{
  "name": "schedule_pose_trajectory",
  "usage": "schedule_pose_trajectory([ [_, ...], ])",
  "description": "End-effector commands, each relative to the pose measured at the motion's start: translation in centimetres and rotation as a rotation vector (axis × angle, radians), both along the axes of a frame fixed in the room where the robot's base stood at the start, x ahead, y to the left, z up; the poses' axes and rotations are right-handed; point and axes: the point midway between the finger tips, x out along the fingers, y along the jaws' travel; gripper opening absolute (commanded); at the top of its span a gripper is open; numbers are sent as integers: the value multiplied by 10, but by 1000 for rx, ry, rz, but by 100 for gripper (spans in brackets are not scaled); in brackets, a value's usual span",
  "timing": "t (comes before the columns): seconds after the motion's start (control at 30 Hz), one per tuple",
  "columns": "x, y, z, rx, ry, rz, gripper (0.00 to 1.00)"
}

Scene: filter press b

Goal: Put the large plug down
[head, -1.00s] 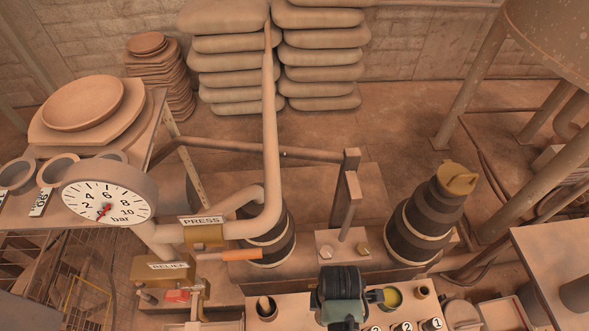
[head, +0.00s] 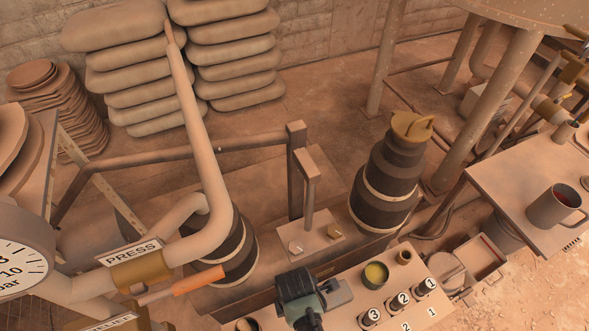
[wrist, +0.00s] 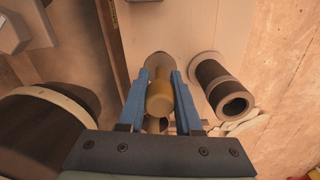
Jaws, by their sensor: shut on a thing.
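My gripper (wrist: 160,100) has its two blue fingers shut on a brass-yellow cylindrical piece, the large plug (wrist: 159,98), in the wrist view. A round brownish shape shows just beyond the plug; whether they touch I cannot tell. In the head view my gripper (head: 337,293) is at the bottom centre, over the left part of the pale bench top (head: 400,310). The plug cannot be made out there; my wrist and hand cover that spot.
A banded dark column (head: 385,190) with a brass cap rises behind. A dark hollow tube (wrist: 222,88) is close right of the fingers.

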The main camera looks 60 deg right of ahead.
Motion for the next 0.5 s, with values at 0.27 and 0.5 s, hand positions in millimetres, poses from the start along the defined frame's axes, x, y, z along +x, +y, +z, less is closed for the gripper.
schedule_pose_trajectory([
  [0.27,0,0,-36,0,0,0,0],
  [0.5,0,0,-39,-1,-2,0,0],
])
